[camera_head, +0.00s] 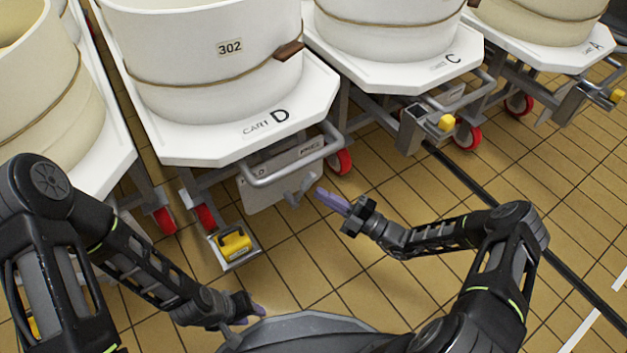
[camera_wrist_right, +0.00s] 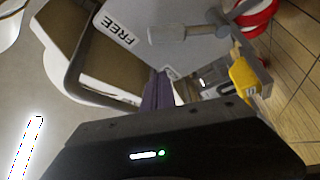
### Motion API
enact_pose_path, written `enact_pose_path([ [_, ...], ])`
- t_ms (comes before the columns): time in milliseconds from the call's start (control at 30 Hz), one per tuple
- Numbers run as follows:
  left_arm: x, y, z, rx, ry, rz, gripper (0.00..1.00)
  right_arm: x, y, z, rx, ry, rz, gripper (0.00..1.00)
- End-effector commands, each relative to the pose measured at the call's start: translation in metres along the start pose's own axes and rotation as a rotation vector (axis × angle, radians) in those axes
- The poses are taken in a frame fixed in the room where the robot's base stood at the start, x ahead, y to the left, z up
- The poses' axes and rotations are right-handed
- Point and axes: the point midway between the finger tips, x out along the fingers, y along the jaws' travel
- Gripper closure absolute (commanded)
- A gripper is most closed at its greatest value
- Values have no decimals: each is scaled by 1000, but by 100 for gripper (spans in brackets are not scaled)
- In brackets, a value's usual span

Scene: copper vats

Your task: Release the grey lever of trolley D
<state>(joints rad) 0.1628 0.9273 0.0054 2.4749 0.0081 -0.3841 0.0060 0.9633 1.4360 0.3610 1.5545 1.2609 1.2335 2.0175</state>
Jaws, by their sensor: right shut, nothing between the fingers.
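Trolley D (camera_head: 185,150) stands at centre left in the head view, its white deck marked "D". Below its front bar hangs a grey plate (camera_head: 270,185), with a label ending in "D" on the left and "FREE" on the right. The grey lever (camera_head: 299,189) sits low on the plate; in the right wrist view its handle (camera_wrist_right: 180,33) shows near the "FREE" label. My right gripper (camera_head: 322,194) is shut and empty, purple fingers pointing towards the lever, just right of it. Its fingers also show in the wrist view (camera_wrist_right: 158,92). My left gripper (camera_head: 250,307) is low; its opening is unclear.
A grey tubular bar (camera_head: 295,165) crosses in front of the plate. A yellow pedal (camera_head: 234,245) and red wheels stand below trolley D. Trolley C (camera_head: 400,75) is to the right, another trolley to the left. The tiled floor (camera_head: 400,190) right of my right gripper is clear.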

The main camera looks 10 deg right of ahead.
Motion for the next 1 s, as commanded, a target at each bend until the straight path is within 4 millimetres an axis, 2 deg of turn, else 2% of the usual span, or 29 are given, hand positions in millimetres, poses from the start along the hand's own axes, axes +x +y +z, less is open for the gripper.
enact_pose_path([
  [100,-4,1,0,0,-2,0,64,-20,-3,-1,0,-1,1,100],
  [300,-6,2,0,0,-3,0,64,-38,-6,-2,1,1,1,100],
  [867,-6,2,0,0,-3,0,64,-39,-7,-2,1,3,1,100],
  [1000,-12,4,0,0,-4,0,64,-37,0,-5,0,3,1,100],
])
